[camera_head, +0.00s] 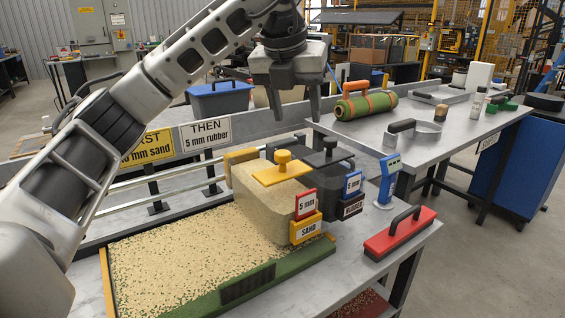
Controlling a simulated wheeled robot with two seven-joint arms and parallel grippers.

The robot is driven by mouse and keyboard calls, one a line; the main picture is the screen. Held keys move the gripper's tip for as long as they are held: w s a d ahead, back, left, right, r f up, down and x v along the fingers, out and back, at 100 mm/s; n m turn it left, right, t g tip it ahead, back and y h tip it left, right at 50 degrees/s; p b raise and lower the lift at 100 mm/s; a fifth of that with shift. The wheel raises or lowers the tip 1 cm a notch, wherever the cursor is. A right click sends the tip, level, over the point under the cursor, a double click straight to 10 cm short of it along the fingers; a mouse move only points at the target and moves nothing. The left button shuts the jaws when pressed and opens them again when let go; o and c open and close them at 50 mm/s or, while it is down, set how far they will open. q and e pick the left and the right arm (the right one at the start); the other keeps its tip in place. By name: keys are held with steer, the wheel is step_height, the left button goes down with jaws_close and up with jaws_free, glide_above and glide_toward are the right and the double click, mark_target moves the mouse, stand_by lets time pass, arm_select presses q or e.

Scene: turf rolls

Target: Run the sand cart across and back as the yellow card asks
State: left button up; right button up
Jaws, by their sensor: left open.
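The sand cart (258,196) is a beige box with a yellow knobbed lid, a red "5 mm" tag and a yellow "SAND" tag. It stands at the far right end of the turf panel (185,258), which is speckled with sand and green. The yellow card (158,145) stands on the rear rail; my left arm hides part of it, and "RST" and "mm sand" show. A white card (206,132) reads "THEN 5 mm rubber". My left gripper (293,112) is open and empty, pointing down above and behind the sand cart, apart from it. My right gripper is not in view.
The dark rubber cart (338,180) stands close beside the sand cart, on its right. A blue gauge (389,180) and a red handled float (400,233) are on the table's right. A green roll (366,105) lies on the side table. Rails (180,178) run behind the panel.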

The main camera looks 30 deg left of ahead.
mark_target(283, 152)
arm_select(q)
steer(key=a+r+n+y, duration=0.1)
steer(key=a+r, duration=0.1)
steer(key=a, duration=0.1)
steer(key=shift+y, duration=0.3)
steer(key=x, duration=0.5)
steer(key=b+x, duration=0.1)
steer(key=x, duration=0.4)
steer(key=b+x, duration=0.1)
steer(key=x, duration=0.4)
steer(key=shift+s+a+f, duration=0.15)
steer(key=shift+s+a, duration=0.05)
steer(key=shift+s, duration=0.05)
jaws_close()
